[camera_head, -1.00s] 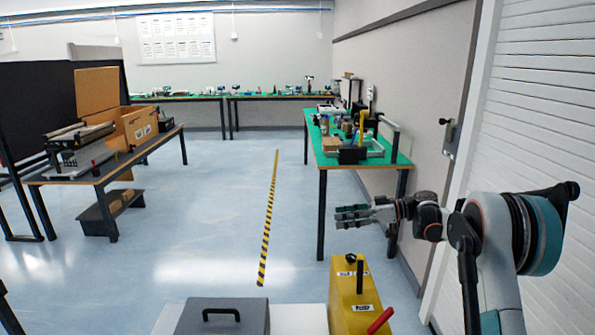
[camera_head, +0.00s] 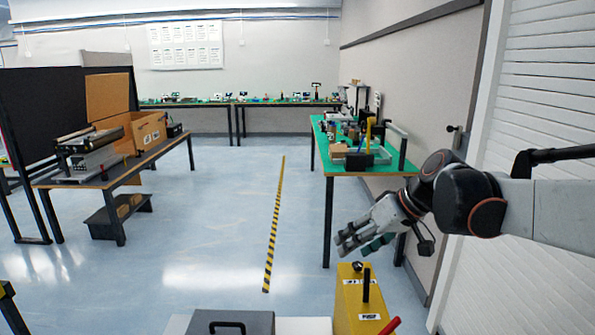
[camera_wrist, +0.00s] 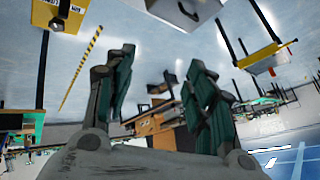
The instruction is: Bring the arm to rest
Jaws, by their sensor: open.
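My gripper (camera_head: 362,243) is open and empty in the head view. It hangs in the air above and behind the yellow box, in front of the right green-topped table (camera_head: 340,173). My arm reaches in from the right edge, with its hand tilted down and to the left. In the wrist view my gripper (camera_wrist: 160,85) shows two dark green fingers spread apart with nothing between them. The wrist picture is turned nearly upside down.
A yellow box (camera_head: 348,305) and a grey case (camera_head: 232,328) with a handle are close in front. A dark table (camera_head: 150,152) with a cardboard box (camera_head: 146,130) stands left. A wall and shutter (camera_head: 540,90) border the right. The floor (camera_head: 215,220) between the tables is clear.

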